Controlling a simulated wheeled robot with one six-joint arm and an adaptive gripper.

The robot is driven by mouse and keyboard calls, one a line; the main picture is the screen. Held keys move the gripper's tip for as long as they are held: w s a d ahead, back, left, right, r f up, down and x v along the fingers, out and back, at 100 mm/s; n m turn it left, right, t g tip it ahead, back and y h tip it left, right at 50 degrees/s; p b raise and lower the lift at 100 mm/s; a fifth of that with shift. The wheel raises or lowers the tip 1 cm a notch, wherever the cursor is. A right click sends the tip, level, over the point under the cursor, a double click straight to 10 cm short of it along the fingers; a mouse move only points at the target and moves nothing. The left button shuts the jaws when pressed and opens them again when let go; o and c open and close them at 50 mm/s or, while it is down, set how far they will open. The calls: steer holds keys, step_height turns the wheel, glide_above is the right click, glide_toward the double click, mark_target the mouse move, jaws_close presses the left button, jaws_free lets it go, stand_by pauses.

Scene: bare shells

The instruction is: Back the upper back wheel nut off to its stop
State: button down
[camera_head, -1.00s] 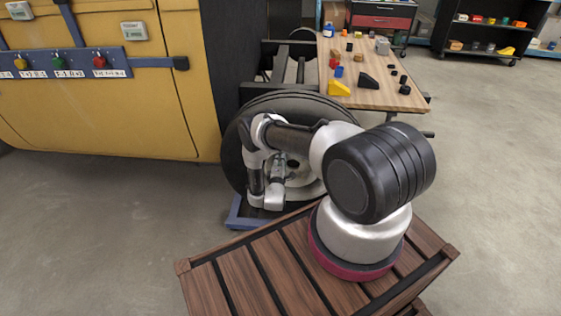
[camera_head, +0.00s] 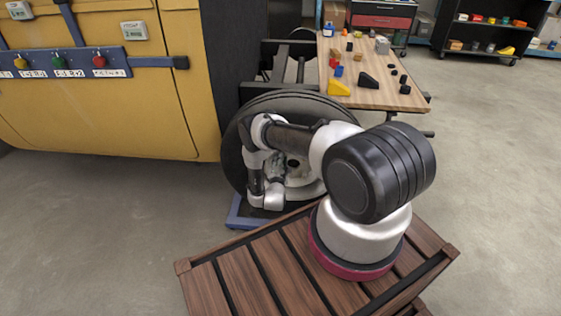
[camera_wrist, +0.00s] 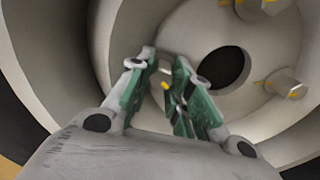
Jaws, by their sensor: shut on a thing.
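The wheel (camera_head: 236,150) stands upright behind my arm in the head view, its face partly hidden by the arm. In the wrist view, my gripper (camera_wrist: 164,62) reaches into the pale wheel dish with its green-lined fingers on either side of a wheel nut. This nut (camera_wrist: 166,86) shows a yellow mark and is mostly hidden by the fingers. The gripper is shut on it. Two other nuts with yellow marks show, one at the right (camera_wrist: 288,84) and one at the top edge (camera_wrist: 258,8). I cannot tell how far the held nut is backed off.
A dark round hub hole (camera_wrist: 222,67) lies right of the fingers. The wheel's deep rim (camera_wrist: 70,50) curves around the gripper. A yellow body panel (camera_head: 120,110) stands left of the wheel, and a wooden table (camera_head: 375,92) with small parts stands behind it.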

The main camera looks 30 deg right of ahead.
steer(key=c, duration=1.3)
jaws_free()
steer(key=v, duration=1.2)
